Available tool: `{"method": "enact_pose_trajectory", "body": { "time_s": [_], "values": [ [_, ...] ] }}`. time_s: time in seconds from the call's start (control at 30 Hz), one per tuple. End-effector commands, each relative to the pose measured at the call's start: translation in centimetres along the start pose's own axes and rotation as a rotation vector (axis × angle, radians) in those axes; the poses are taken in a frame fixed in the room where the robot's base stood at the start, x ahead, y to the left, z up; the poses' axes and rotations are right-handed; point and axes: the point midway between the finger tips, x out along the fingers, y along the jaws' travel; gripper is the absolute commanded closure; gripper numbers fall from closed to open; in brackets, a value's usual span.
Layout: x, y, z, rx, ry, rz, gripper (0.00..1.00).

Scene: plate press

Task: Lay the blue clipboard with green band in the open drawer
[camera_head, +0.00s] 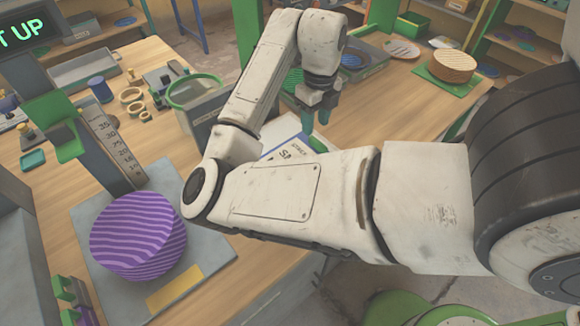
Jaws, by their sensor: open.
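My gripper (314,116) hangs from my bent arm at the upper middle, pointing down, with its jaws open and nothing seen between them. Below it on the wooden table lies a flat item with white printed paper and a blue edge (284,146), which looks like the blue clipboard. A green strip shows at its right, close under the gripper. My forearm hides its near part. I cannot tell whether the gripper touches it. The open drawer cannot be made out for certain; my arm covers much of the table's near edge.
A purple striped stack (138,236) sits on a grey plate (180,205) with an upright scale (112,150). A green-rimmed bin (196,92), rings (131,96) and a blue cylinder (100,89) stand behind. A tan round stack (452,66) is on a green mat at right.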

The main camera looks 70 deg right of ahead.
Motion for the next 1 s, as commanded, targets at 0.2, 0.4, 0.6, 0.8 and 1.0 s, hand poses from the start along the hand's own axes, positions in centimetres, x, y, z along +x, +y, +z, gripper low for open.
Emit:
{"method": "enact_pose_trajectory", "body": {
  "time_s": [0.2,0.4,0.6,0.8,1.0],
  "values": [
    [1.3,0.0,-0.1,0.000,0.003,-0.002,0.55],
    [3.7,0.0,-0.4,-0.002,0.004,-0.002,0.55],
    [5.6,0.0,-0.3,-0.001,0.001,-0.001,0.55],
    [5.7,0.1,-0.3,0.000,-0.001,0.000,0.55],
    [5.7,0.1,-0.3,0.000,-0.001,0.000,0.68]
  ]
}}
